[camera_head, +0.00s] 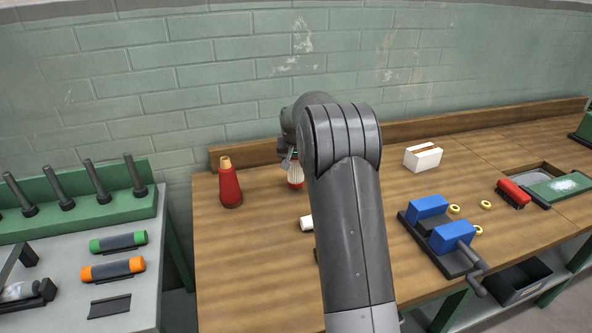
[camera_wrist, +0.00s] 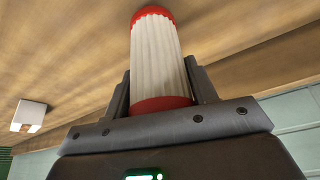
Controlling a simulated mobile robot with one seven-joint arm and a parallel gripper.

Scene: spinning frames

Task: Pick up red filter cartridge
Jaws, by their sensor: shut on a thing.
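The red filter cartridge (camera_head: 294,170) is a white pleated cylinder with red end caps. In the wrist view the cartridge (camera_wrist: 158,58) sits between the two fingers of my gripper (camera_wrist: 160,88), with its far end sticking out beyond them. My gripper (camera_head: 287,157) is shut on it, near the back of the wooden bench (camera_head: 260,260). In the head view my arm hides most of the gripper and part of the cartridge. I cannot tell whether the cartridge's lower end touches the bench.
A red bottle-shaped object (camera_head: 230,187) stands left of the cartridge. A white cylinder (camera_head: 306,223) lies partly behind my arm. A white box (camera_head: 423,158), a blue-jawed vise (camera_head: 451,236) and a red brush (camera_head: 513,194) are to the right. The bench's left front is clear.

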